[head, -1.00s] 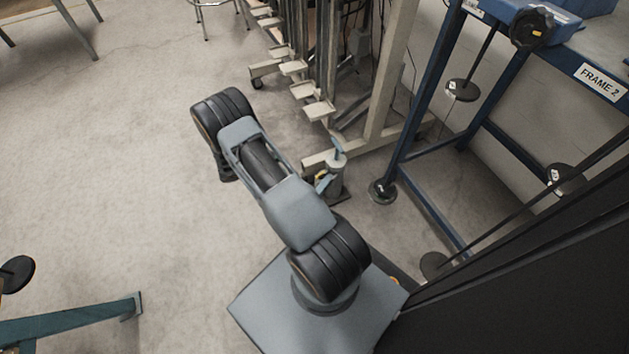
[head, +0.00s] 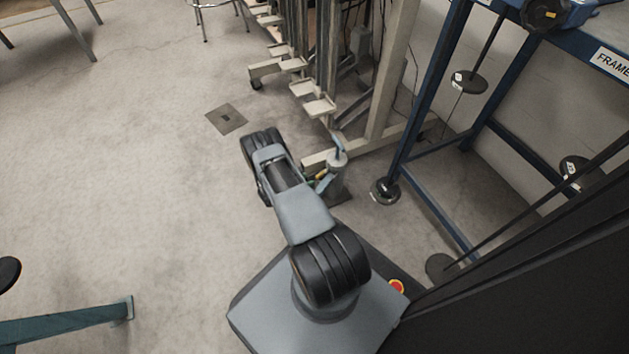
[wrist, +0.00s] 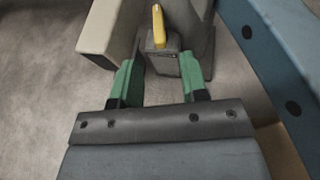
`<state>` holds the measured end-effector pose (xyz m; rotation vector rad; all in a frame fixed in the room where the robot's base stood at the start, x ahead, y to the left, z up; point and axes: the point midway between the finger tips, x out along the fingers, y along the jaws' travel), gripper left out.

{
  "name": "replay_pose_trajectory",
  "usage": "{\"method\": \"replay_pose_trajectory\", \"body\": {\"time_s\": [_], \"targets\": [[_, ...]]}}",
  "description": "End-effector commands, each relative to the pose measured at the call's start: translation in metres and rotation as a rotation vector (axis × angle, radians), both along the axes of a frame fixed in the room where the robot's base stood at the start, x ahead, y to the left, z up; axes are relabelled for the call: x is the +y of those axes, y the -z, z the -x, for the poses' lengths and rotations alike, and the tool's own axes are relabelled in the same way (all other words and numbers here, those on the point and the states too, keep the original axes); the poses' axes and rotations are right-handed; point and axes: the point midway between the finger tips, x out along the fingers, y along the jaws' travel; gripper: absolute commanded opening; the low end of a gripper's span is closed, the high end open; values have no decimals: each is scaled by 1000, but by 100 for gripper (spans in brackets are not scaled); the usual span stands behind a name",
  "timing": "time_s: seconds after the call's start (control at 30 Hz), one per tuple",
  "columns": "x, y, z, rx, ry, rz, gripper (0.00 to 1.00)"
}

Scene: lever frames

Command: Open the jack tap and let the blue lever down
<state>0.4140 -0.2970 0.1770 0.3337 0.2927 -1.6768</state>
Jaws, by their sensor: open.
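The grey jack (head: 337,178) stands on the floor beside the beige post in the head view, with a small yellow tap handle (head: 320,174) low on its side. A small blue part (head: 338,143) shows at its top. In the wrist view the yellow tap handle (wrist: 159,26) stands up from a grey block (wrist: 165,62) on the jack. My gripper (wrist: 160,76) is open, its green fingers apart on either side of that block, with the tap beyond them. I cannot tell whether the fingers touch anything.
A blue bar with dark holes (wrist: 268,55) runs close along the right in the wrist view; I cannot tell what it belongs to. A beige beam (wrist: 110,28) is at the left. The blue frame (head: 438,205) stands right of the jack. Open floor lies left.

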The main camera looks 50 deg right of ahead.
Motion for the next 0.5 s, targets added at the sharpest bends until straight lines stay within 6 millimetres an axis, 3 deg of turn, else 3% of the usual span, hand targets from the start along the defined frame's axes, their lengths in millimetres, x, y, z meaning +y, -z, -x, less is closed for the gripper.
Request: {"method": "replay_pose_trajectory", "body": {"time_s": [0.2, 0.5], "targets": [[-30, 15, 4, -1, 3, 0, 40], [-46, 19, 6, 1, 0, 0, 40]]}}
